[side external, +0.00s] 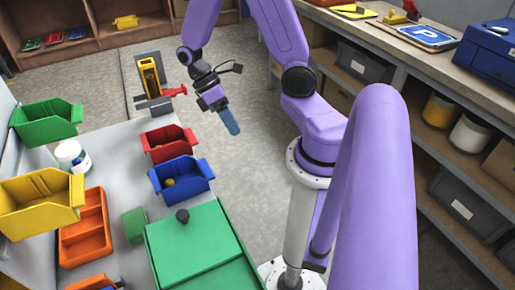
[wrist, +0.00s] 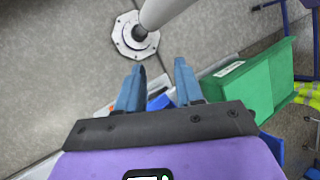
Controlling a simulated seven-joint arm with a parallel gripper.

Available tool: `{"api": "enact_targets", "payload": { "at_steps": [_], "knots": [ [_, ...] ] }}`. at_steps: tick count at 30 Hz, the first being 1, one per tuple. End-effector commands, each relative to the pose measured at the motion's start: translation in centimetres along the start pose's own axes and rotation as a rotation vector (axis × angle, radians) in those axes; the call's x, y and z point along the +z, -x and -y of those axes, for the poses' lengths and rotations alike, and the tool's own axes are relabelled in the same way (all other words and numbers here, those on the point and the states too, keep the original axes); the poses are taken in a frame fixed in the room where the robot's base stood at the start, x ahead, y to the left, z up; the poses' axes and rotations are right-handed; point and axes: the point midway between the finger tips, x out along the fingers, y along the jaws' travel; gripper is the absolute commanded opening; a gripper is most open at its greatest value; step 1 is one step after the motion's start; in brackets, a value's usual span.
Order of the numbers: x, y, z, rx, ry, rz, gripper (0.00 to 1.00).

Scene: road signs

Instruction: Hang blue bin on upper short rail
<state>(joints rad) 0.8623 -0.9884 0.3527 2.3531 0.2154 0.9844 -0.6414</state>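The blue bin (side external: 181,180) stands on the grey bench, with something yellow inside it. My gripper (side external: 233,127) is above and to the right of it in the side view, apart from it, over the floor beyond the bench edge. In the wrist view the two blue fingers (wrist: 158,82) are spread with nothing held between them. A small blue patch behind them is mostly hidden; it may be the bin. A green bin (side external: 47,122) and a yellow bin (side external: 40,202) are at the upright panel on the left. I cannot make out the upper short rail.
A red bin (side external: 168,143) stands just behind the blue one. A large green box (side external: 200,250) is in front, with a small green block (side external: 134,225) and an orange tray (side external: 85,228) to its left. A white jar (side external: 72,156) stands near the panel.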

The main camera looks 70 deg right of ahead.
Motion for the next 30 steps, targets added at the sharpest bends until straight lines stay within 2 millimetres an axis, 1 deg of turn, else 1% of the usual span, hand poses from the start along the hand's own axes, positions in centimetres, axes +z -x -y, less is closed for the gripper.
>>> {"api": "enact_targets", "payload": {
  "at_steps": [1, 6, 11, 15, 23, 30],
  "knots": [
    [0.2, -0.5, -1.0, -0.058, -0.035, 0.002, 0.36],
    [1.0, -2.0, -3.8, -0.246, -0.115, -0.031, 0.36],
    [2.0, -3.6, -5.8, -0.428, -0.178, -0.098, 0.36],
    [2.8, -5.3, -7.2, -0.584, -0.229, -0.189, 0.36],
    [4.0, -8.5, -8.7, -0.849, -0.314, -0.433, 0.36],
    [4.3, -11.2, -9.1, -1.043, -0.385, -0.737, 0.36]
  ]
}}
